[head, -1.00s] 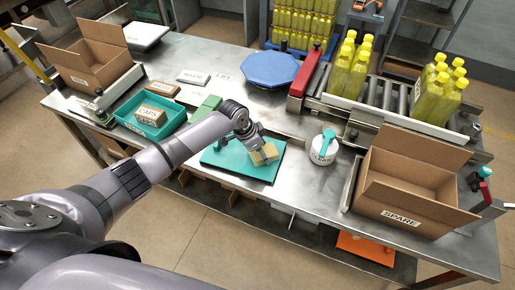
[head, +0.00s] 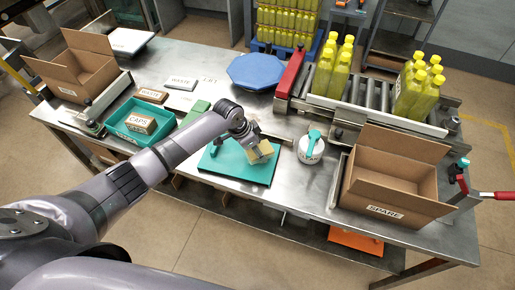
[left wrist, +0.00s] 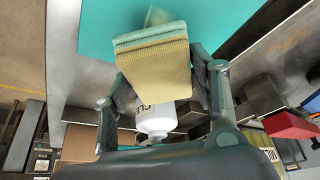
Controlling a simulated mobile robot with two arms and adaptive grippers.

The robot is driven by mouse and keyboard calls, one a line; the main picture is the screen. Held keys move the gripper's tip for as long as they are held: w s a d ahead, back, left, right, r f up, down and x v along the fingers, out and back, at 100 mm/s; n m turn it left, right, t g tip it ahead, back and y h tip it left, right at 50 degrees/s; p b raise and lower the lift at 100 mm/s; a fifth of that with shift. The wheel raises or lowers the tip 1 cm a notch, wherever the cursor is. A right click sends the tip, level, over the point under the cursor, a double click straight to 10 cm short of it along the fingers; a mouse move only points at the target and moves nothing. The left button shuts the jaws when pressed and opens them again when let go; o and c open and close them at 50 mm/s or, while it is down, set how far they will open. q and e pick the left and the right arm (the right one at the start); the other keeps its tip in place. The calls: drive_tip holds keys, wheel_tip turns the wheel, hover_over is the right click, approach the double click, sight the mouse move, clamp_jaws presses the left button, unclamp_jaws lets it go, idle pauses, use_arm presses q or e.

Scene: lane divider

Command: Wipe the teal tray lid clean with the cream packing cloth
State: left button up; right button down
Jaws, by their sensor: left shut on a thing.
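The teal tray lid (head: 225,169) lies flat on the steel bench in front of me. It also fills the top of the left wrist view (left wrist: 110,30). My left gripper (head: 255,146) is above the lid's right part, shut on the cream packing cloth (head: 262,154). In the left wrist view the cloth (left wrist: 152,72) is a folded pad with a cream face and a pale teal layer, held between the fingers. I cannot tell whether it touches the lid. No marks show clearly on the lid. My right gripper is not in view.
A white bottle with a teal top (head: 311,148) stands close to the lid's right. A SPARE carton (head: 385,211) is further right. A teal CAPS tray (head: 121,125) and a green block (head: 194,112) lie to the left. A blue octagonal piece (head: 255,70) is behind.

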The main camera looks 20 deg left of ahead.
use_arm(q)
wheel_tip(320, 180, up, 2)
drive_tip(key=shift+r+p, duration=0.25)
drive_tip(key=shift+p, duration=0.6)
drive_tip(key=shift+f, duration=0.1)
drive_tip(key=shift+r, duration=1.5)
